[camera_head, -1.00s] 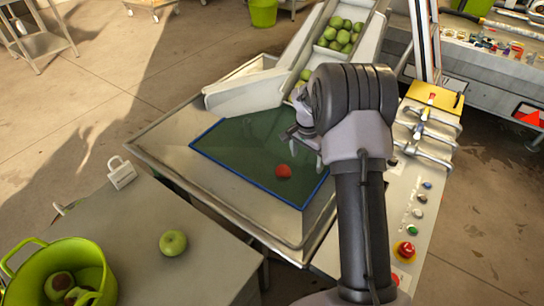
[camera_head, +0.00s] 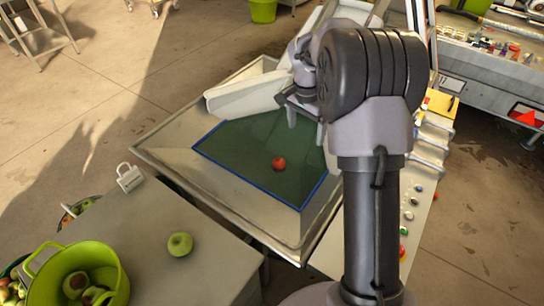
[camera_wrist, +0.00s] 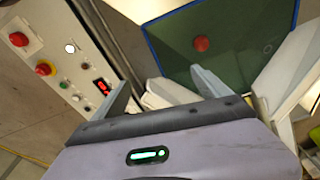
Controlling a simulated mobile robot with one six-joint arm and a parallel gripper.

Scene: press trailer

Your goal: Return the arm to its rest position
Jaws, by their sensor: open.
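My gripper (camera_head: 306,124) is open and empty. It hangs above the green mat (camera_head: 235,150) with the blue border, near the mat's upper right. In the wrist view its two fingers (camera_wrist: 163,88) stand wide apart with nothing between them. My arm is bent in front of the press trailer and hides much of the chute and the control panel. A red apple (camera_head: 278,164) lies on the mat, apart from my gripper; it also shows in the wrist view (camera_wrist: 201,44).
The control panel (camera_wrist: 55,50) has buttons and a red emergency stop.

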